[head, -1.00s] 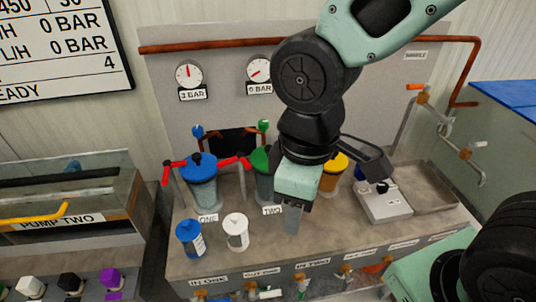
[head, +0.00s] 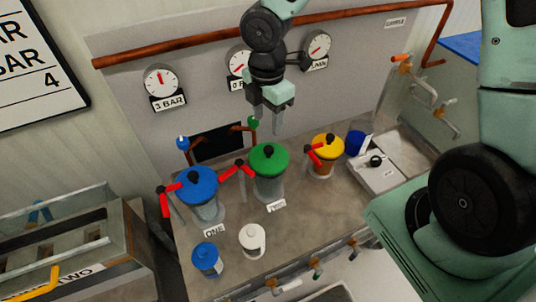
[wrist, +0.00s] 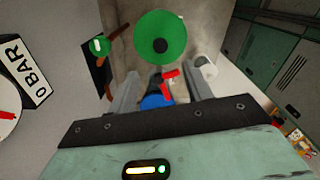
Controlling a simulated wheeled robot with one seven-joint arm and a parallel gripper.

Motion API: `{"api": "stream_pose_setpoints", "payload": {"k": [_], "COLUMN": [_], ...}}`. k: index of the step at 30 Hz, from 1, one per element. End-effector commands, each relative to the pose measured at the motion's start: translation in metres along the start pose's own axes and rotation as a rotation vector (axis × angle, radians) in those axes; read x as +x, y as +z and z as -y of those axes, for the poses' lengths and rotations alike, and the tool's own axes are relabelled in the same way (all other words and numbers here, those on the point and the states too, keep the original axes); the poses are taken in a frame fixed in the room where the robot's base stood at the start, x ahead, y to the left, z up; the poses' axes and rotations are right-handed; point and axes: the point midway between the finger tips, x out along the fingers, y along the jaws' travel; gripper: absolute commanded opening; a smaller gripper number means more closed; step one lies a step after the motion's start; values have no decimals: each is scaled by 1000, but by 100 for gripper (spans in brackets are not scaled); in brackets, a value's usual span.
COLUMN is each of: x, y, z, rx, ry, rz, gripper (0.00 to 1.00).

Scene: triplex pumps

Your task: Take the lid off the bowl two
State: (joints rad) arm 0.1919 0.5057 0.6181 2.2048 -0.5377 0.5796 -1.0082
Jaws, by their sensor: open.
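Bowl two (head: 268,188) is a clear vessel standing behind the label TWO. Its green lid (head: 269,159) with a black knob (head: 268,150) is on top of it. In the wrist view the green lid (wrist: 160,38) shows from above, beyond the fingertips, with its black knob (wrist: 160,46) near its middle. My gripper (head: 278,129) is open and empty, above and slightly behind the green lid in the head view. In the wrist view its two fingers (wrist: 160,84) are spread apart and do not touch the lid.
Bowl one with a blue lid (head: 197,181) stands left, a yellow-lidded vessel (head: 327,147) right. Red-handled valves (head: 240,170) sit between the bowls. Gauges (head: 160,79) line the back panel.

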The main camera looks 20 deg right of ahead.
Motion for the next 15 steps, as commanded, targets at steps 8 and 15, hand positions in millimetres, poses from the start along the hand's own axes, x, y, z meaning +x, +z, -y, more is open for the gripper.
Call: {"api": "stream_pose_setpoints", "payload": {"k": [8, 15], "x": [48, 64], "y": [0, 0], "z": [1, 1], "rx": [0, 0], "ry": [-3, -4], "rz": [0, 0], "gripper": [50, 50]}}
